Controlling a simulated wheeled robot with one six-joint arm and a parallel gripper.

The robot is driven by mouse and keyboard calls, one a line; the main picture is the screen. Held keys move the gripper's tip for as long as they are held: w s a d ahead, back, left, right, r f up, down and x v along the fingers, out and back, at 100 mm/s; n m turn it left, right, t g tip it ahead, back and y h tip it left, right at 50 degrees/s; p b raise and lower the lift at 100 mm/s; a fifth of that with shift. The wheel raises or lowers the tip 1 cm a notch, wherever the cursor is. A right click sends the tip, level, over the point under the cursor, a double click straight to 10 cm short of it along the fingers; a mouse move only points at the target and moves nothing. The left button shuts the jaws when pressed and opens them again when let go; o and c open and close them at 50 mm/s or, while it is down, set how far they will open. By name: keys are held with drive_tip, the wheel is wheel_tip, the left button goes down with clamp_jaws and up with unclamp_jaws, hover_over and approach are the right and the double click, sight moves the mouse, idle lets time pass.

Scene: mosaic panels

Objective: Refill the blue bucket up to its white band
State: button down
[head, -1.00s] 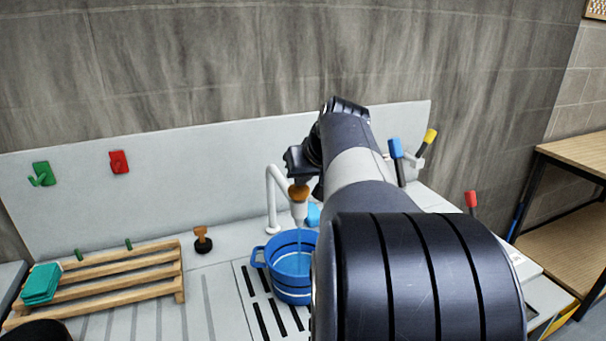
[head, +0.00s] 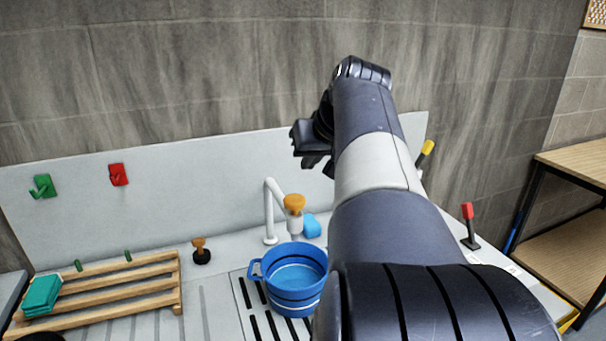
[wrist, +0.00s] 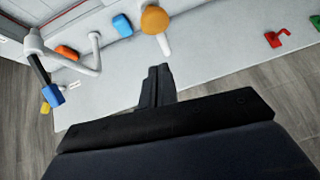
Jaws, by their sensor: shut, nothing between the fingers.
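The blue bucket (head: 294,285) stands upright on the slotted drain area below the white tap (head: 270,205), with water (head: 296,277) inside. A pale band runs around its outer wall; I cannot tell how the water level compares with it. The tap's spout has an orange top (head: 294,203), and no stream shows below it. My gripper (head: 318,162) is raised above and behind the tap, apart from it. In the wrist view its fingers (wrist: 158,82) are together and empty. That view also shows the tap's orange top (wrist: 155,20) and a blue-ended lever (wrist: 54,96).
A blue block (head: 311,226) lies behind the tap. A red-topped lever (head: 468,225) and a yellow handle (head: 427,147) are right. My arm hides part of the counter.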

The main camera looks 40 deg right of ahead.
drive_tip(key=v, duration=0.2)
drive_tip(key=shift+s+r, duration=0.15)
drive_tip(key=shift+r, duration=0.1)
drive_tip(key=shift+f, duration=0.1)
idle(1.3)
drive_tip(key=p, duration=0.1)
hover_over(301, 199)
drive_tip(key=f, duration=0.7)
drive_tip(key=shift+a+f, duration=0.15)
drive_tip(key=shift+a, duration=0.05)
drive_tip(key=shift+s+d+f+b, duration=0.1)
drive_tip(key=shift+d+f+b, duration=0.15)
drive_tip(key=shift+b, duration=0.6)
drive_tip(key=shift+a+b, duration=0.1)
drive_tip(key=shift+b, duration=0.3)
drive_tip(key=shift+w+a+r, duration=0.15)
drive_tip(key=shift+r, duration=0.25)
drive_tip(key=shift+w+a+r, duration=0.1)
drive_tip(key=shift+a+r, duration=0.05)
drive_tip(key=shift+r, duration=0.25)
drive_tip(key=v, duration=0.5)
drive_tip(key=shift+d, duration=0.25)
